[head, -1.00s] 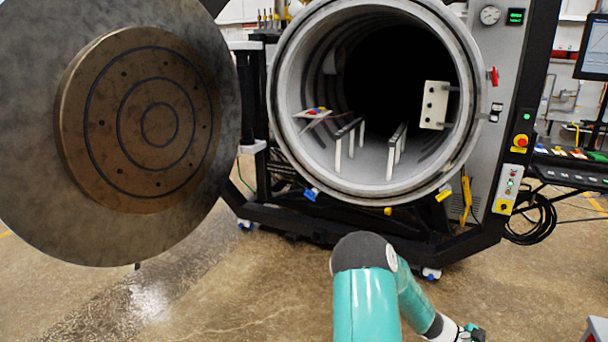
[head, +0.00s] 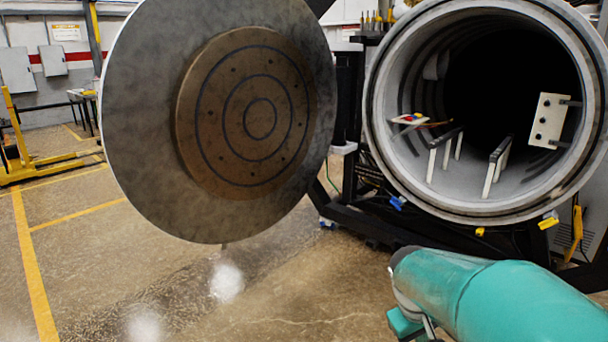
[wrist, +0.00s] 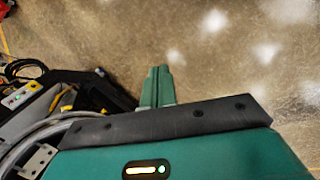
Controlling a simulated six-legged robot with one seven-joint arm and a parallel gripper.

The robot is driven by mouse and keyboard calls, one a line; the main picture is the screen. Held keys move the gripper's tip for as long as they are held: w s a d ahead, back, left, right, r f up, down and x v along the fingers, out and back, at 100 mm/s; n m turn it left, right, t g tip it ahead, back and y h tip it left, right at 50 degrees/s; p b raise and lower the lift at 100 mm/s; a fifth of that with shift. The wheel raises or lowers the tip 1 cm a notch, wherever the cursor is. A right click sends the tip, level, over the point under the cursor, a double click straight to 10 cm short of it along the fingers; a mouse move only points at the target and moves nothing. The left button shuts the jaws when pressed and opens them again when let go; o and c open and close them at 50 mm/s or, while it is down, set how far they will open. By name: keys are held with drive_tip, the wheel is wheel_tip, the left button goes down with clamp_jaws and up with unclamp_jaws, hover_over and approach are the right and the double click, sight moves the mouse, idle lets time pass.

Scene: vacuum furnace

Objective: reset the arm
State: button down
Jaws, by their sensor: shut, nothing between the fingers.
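My arm shows at the lower right of the head view as a teal link with a dark rounded end. In the wrist view my gripper (wrist: 157,86) points out over the bare concrete floor. Its two green fingers are together with nothing between them. In the head view the gripper's fingertips cannot be made out. The vacuum furnace (head: 375,120) stands open behind the arm, at the right of the head view. The arm is in front of the chamber and below its opening.
The round furnace door (head: 140,130) hangs open at the left of the chamber. Inside are two rails (head: 497,165), a white panel (head: 549,120) and a small plate with coloured items (head: 408,119). The floor (head: 110,270) at the lower left is clear. A yellow frame (head: 40,165) stands far left.

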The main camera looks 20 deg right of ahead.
drive_tip(key=s+a+r+t+y, duration=0.1)
drive_tip(key=a+r, duration=0.3)
drive_tip(key=a, duration=0.6)
drive_tip(key=s+a+r+t+y, duration=0.2)
drive_tip(key=s+a+r+t, duration=0.2)
drive_tip(key=a, duration=0.6)
drive_tip(key=shift+a+r+y, duration=0.3)
drive_tip(key=shift+a+r, duration=0.1)
drive_tip(key=shift+d, duration=0.2)
